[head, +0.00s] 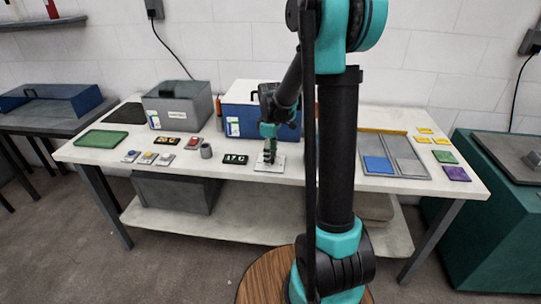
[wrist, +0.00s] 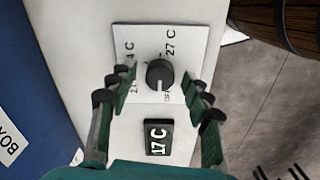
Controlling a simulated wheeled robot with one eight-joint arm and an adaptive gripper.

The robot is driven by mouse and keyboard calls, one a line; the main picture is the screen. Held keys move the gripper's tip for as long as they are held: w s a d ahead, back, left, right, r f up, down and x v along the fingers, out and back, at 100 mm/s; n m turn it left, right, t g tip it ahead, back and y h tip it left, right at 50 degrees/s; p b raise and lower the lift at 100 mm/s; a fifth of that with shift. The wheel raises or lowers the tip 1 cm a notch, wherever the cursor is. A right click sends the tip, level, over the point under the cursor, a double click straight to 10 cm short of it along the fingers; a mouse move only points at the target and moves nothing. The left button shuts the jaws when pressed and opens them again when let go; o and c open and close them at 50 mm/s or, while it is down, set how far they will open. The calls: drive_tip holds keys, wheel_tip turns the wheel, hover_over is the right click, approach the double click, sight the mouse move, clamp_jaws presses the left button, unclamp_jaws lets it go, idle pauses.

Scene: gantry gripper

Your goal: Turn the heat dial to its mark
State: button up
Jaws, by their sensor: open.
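The heat dial (wrist: 159,74) is a round black knob on a white plate (wrist: 188,38) with printed marks such as "27 C". In the wrist view the knob lies between the two open fingers of my gripper (wrist: 158,92), apart from both. In the head view my gripper (head: 269,152) points down over the plate (head: 268,167) at the front middle of the table and hides the knob. A small black display (wrist: 158,138) beside the plate reads "17 C"; it also shows in the head view (head: 235,158). The knob's pointer is too small to read surely.
A blue box (head: 240,112) and a grey box (head: 180,104) stand behind on the table. A grey cup (head: 206,151) and several small button blocks are to the left. A divided tray (head: 408,160) with a blue square lies to the right. The table's front edge is close to the plate.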

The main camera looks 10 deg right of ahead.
clamp_jaws()
drive_tip(key=shift+m, duration=0.4)
drive_tip(key=m, duration=0.4)
drive_tip(key=shift+m, duration=0.3)
drive_tip(key=m, duration=0.4)
drive_tip(key=shift+m, duration=0.3)
drive_tip(key=m, duration=1.3)
drive_tip(key=shift+m, duration=0.4)
